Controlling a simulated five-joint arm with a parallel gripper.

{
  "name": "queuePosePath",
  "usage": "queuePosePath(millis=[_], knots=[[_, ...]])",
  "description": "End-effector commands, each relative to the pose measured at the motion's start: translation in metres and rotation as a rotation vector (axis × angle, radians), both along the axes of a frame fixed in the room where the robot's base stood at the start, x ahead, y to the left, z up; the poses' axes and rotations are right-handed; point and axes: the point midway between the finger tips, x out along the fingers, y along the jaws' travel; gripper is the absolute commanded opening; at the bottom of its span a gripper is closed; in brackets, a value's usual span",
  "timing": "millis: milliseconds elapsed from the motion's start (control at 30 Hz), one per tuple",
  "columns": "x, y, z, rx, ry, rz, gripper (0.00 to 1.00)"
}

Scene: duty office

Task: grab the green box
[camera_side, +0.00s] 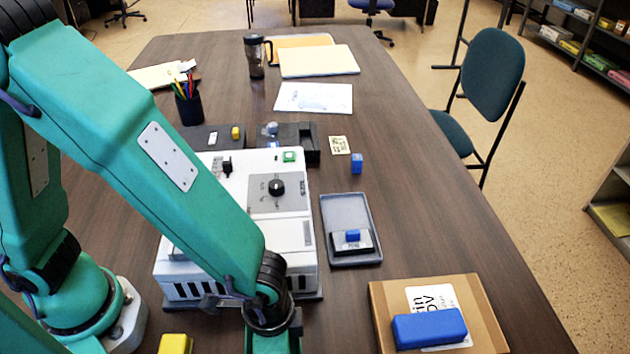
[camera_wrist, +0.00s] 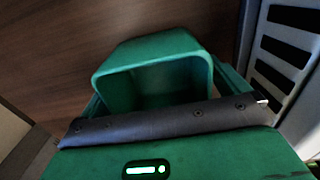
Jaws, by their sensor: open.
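A green box (camera_wrist: 150,58), hollow with a rounded rim, shows in the wrist view over the dark wooden table, its open side facing the camera. My gripper (camera_wrist: 162,90) is open, with green jaw parts seen at the left and right of the box. The dark strip across my gripper covers the box's near lower part. I cannot tell whether the jaws touch it. In the side view, my gripper (camera_side: 273,342) is at the bottom edge, in front of the white machine; its fingertips are out of frame and I cannot make out the box there.
The white machine (camera_side: 205,262) stands close beside my gripper; its vented side (camera_wrist: 290,45) shows at right in the wrist view. A grey tray (camera_side: 340,212), a cardboard box (camera_side: 382,300) with a blue block (camera_side: 429,328) on it, and a yellow block (camera_side: 175,344) are nearby.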

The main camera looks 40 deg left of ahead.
Motion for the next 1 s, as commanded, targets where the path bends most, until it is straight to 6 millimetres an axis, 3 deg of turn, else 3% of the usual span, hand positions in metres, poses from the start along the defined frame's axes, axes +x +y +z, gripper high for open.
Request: queuePosePath(millis=[300,567,1000], knots=[[0.0001,-0.0001,0.0003,0.0,0.0,0.0,1.0],[0.0001,-0.0001,0.0003,0.0,0.0,0.0,0.49],[0.0005,-0.0008,0.0059,-0.003,-0.001,0.0,0.48]])
